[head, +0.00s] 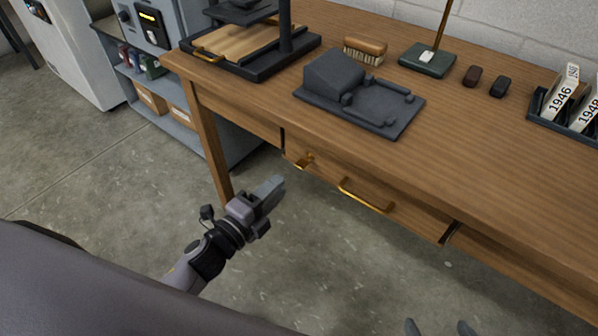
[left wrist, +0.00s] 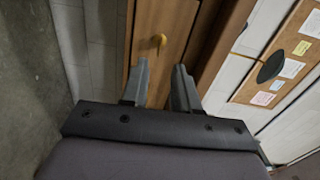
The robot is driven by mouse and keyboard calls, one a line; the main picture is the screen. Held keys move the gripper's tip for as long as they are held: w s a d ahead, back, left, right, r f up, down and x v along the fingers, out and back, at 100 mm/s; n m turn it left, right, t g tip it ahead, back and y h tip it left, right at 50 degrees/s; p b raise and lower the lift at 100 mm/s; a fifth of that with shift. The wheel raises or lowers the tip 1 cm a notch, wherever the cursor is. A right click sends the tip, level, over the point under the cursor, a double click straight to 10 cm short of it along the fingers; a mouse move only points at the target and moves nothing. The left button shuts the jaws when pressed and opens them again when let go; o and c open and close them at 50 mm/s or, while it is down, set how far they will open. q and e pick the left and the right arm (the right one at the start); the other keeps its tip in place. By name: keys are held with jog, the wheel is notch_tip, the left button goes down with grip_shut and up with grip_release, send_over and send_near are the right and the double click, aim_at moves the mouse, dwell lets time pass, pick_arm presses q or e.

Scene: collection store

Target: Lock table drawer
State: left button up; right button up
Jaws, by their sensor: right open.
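The wooden table's drawer (head: 415,210) has a brass bar handle (head: 366,197) at its middle. A small brass key or lock piece (head: 303,162) sits left of the handle; it also shows in the left wrist view (left wrist: 158,40). Dark gaps show at both drawer ends; I cannot tell whether it is fully flush. My left gripper (head: 274,187) is in front of the drawer's left end, below and left of the brass piece, apart from it. In the left wrist view its fingers (left wrist: 161,85) are apart and empty. My right gripper (head: 438,328) shows only two spread fingertips at the bottom edge.
On the table (head: 480,150) stand a dark grey block-like stand (head: 350,92), a brush (head: 365,49), a dark press (head: 262,60), a lamp-like base (head: 427,60) and a tray with number cards (head: 562,98). A grey shelf unit (head: 180,122) stands left. Floor before the drawer is clear.

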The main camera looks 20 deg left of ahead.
pick_arm(q)
jog(key=x, duration=0.7)
jog(key=shift+w+d+m+b, duration=0.15)
jog(key=shift+w+m+b, duration=0.1)
jog(key=shift+m+b, duration=0.1)
grip_shut()
